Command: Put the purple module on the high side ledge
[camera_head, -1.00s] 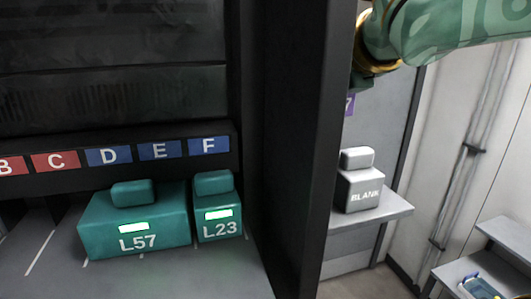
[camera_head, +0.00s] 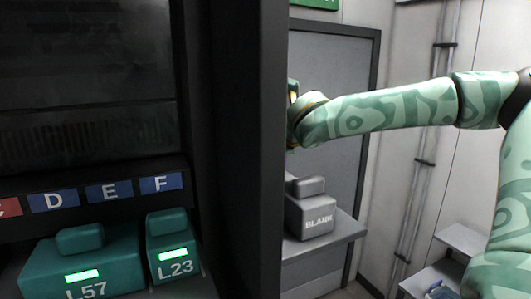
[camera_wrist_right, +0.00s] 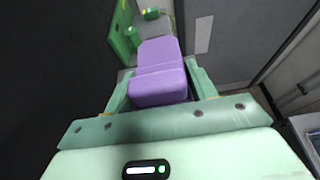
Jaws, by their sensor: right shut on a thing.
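The purple module (camera_wrist_right: 158,75) is between the two green fingers of my right gripper (camera_wrist_right: 160,88) in the right wrist view, and the gripper is shut on it. In the head view, my right arm reaches in from the right and my right gripper (camera_head: 293,100) is at the edge of the dark post, which hides most of it and the module. A grey ledge (camera_head: 335,250) beyond the post holds a grey block marked BLANK (camera_head: 311,215). A higher step (camera_head: 462,240) is at the lower right. I cannot tell which is the high side ledge. My left gripper is out of view.
The tall dark post (camera_head: 250,150) stands close to my right gripper. Left of it, teal modules L57 (camera_head: 82,265) and L23 (camera_head: 173,255) sit in the rack under lettered tags. A lower step (camera_head: 430,280) with an item is at the lower right.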

